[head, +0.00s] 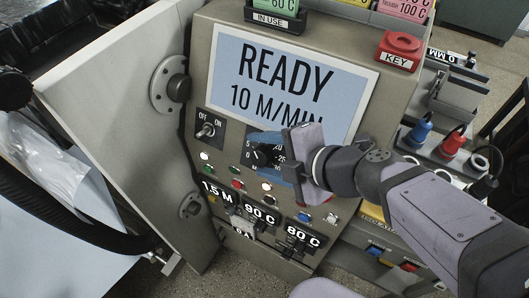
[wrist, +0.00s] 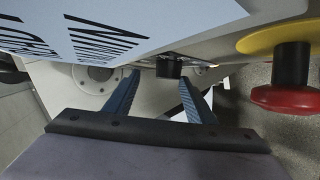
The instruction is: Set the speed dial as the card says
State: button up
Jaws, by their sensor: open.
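The speed dial (head: 259,157) is a dark round knob on a black scale plate, with numbers such as 5, 20 and 25 partly showing. Its exact setting is too small to read. In the wrist view, the black knob (wrist: 168,67) lies between and just beyond the open fingertips (wrist: 158,79). I cannot tell whether they touch it.
An OFF/ON toggle switch (head: 206,130) sits left of the dial. Lit buttons and tags reading 1.5 M, 90 C and 80 C lie below. A red KEY block (head: 399,50) is at upper right. A red knob on a yellow ring (wrist: 288,98) stands right in the wrist view.

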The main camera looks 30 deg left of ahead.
aim_at(264, 164)
notch_tip(264, 164, up, 9)
jog(key=p, duration=0.8)
jog(key=shift+f, duration=0.2)
jog(key=shift+s, duration=0.1)
